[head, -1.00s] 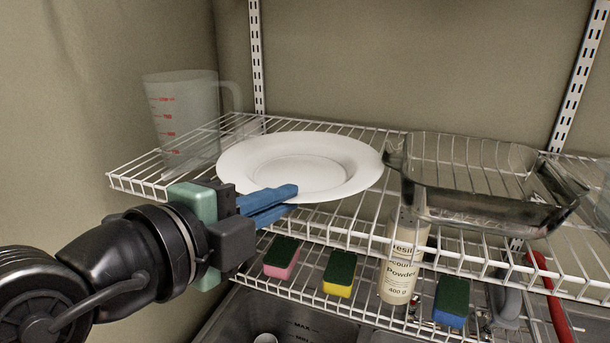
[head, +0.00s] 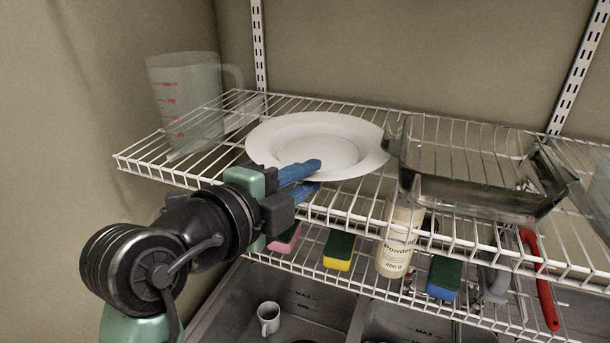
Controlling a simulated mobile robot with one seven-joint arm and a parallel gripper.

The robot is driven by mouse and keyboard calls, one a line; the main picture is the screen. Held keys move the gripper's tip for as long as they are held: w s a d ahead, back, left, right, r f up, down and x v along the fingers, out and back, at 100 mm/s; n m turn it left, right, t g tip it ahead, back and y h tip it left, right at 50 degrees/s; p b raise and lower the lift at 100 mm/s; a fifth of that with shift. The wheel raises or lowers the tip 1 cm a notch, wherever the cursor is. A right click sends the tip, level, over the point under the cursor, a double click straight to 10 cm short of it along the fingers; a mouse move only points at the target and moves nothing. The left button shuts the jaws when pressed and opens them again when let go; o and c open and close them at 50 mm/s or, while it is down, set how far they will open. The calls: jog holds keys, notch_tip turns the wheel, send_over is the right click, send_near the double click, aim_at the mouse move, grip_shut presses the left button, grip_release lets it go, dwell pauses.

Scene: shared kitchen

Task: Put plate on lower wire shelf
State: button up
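A white plate (head: 360,133) is at the left-middle of the upper wire shelf, its right rim close against the glass dish. I cannot tell whether it rests on the wires or is just above them. My gripper (head: 318,174) reaches in from the left front with blue fingers. One finger lies over the plate's front-left rim and the other is below it, so the gripper appears shut on the rim. The lower wire shelf (head: 392,293) is beneath and carries sponges and a bottle.
A clear measuring jug (head: 188,98) stands left of the plate, and a glass dish (head: 470,190) stands right. Below are a pink sponge (head: 284,240), a yellow sponge (head: 339,251), a blue sponge (head: 444,278) and a powder bottle (head: 398,240). A mug (head: 268,318) is in the sink.

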jog(key=b+v, duration=0.6)
jog(key=v, duration=0.5)
jog(key=w+d+r+n+t+y, duration=0.25)
jog(key=d+r+n+t, duration=0.35)
jog(key=r+n, duration=0.5)
jog(key=s+d+r+n+t+y, duration=0.2)
jog(key=s+r+n+t+y, duration=0.3)
jog(key=n, duration=0.7)
notch_tip(320, 180, up, 2)
jog(key=s+t, duration=0.2)
jog(key=t, duration=0.1)
jog(key=shift+y, duration=0.25)
notch_tip(320, 180, down, 5)
jog(key=b, duration=0.4)
jog(key=shift+w+a+r+b, duration=0.1)
jog(key=shift+w+r+b, duration=0.1)
jog(key=shift+b, duration=0.2)
jog(key=shift+s, duration=0.1)
